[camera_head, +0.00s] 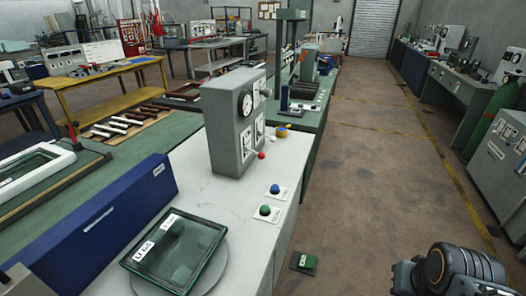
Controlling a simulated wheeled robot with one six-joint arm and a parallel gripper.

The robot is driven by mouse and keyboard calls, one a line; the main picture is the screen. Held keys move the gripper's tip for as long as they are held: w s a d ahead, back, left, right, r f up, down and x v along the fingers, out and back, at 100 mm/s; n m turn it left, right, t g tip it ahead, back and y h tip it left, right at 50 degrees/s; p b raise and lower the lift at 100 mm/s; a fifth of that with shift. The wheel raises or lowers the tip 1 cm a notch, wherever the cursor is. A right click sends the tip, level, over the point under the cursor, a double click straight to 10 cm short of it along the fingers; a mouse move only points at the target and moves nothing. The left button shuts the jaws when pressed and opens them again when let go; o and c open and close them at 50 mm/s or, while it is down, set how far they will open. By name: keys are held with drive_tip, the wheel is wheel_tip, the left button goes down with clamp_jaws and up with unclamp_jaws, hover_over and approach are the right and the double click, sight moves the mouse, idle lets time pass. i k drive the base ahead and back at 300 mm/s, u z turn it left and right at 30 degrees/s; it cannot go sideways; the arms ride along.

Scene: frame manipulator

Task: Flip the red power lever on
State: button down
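A grey control box (236,125) with a round gauge (246,103) stands on the white bench top. A small red ball knob (261,155), which looks like the end of the red power lever, sticks out low at the box's right face. Its shaft and exact angle are too small to tell. A pale knob (267,92) sits higher on the same side. A dark jointed part of my arm shows at the bottom right, well apart from the box. My gripper's fingers do not show.
The white bench (200,195) also holds blue (275,189) and green (264,210) buttons, a glass-topped tray (150,262) and a long blue box (100,230). A green-topped block (303,262) lies on the floor. The brown aisle (365,180) to the right is clear.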

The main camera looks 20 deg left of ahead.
sight(261, 156)
drive_tip(key=u, duration=0.05)
drive_tip(key=i, duration=1.2)
drive_tip(key=u, duration=3.2)
